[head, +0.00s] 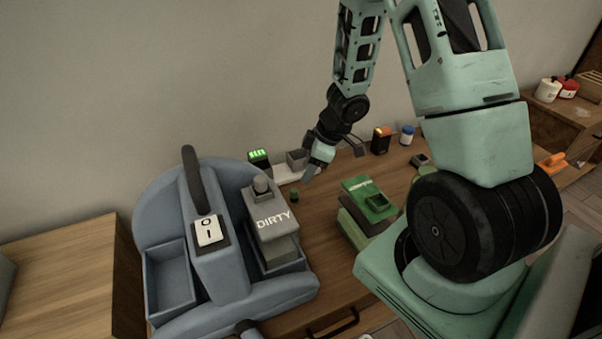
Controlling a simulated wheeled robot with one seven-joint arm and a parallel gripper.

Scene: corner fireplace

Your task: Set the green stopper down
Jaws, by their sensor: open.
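A small dark green piece, which looks like the green stopper (294,195), is on the wooden table just right of the grey block marked DIRTY. My gripper (334,160) is above the table, up and to the right of the stopper. Its jaws are open, with a gap between the fingers, and I see nothing between them. The stopper appears apart from the gripper. It is too small to tell exactly how it rests.
A blue-grey caddy (167,318) with the DIRTY block (268,215) stands at left. A green-topped box (369,199) is right of the stopper. A green-lit clock (258,156), a grey cup (297,159), an orange-topped box (381,140) and a blue-lidded jar (407,135) stand along the back.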

